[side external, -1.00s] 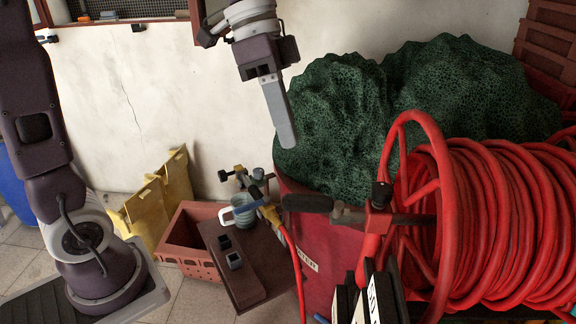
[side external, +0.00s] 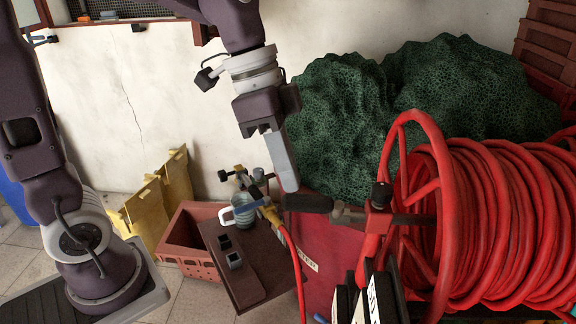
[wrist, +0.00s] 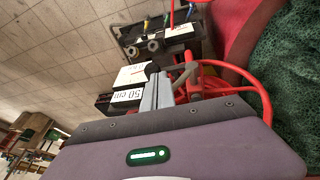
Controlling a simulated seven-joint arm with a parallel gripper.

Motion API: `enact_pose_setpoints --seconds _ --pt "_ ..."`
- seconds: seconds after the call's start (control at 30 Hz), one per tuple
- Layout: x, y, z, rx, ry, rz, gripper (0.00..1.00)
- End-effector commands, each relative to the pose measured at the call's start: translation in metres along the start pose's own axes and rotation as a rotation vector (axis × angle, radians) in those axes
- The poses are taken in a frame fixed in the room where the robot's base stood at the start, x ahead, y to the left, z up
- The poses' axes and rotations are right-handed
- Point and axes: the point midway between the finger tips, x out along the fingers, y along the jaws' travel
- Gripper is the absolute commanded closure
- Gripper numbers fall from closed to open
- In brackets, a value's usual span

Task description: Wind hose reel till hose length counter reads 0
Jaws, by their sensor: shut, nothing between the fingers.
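The hose reel (side external: 400,150) stands at the right, wound with thick red hose (side external: 500,220). Its crank has a dark handle grip (side external: 308,203) pointing left. My gripper (side external: 290,188) is shut and empty, pointing down, with its fingertips at the left end of the grip in the side view; I cannot tell whether they touch. In the wrist view the shut fingers (wrist: 154,72) are in front of the red reel frame (wrist: 255,80). A black box with a white label (wrist: 127,95) that seems to read "50 cm" is beside the fingertips; I cannot tell whether it is the counter.
Dark green netting (side external: 440,110) is heaped behind the reel. Yellow panels (side external: 145,210) lean near the wall. Open space lies above the crate.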

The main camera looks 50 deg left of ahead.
Motion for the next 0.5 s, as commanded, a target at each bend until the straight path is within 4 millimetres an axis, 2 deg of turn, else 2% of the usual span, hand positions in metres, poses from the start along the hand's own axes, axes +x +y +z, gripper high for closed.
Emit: enact_pose_setpoints --seconds 0.5 --pt "0.015 0.024 0.003 0.096 -0.021 -0.275 1.00"
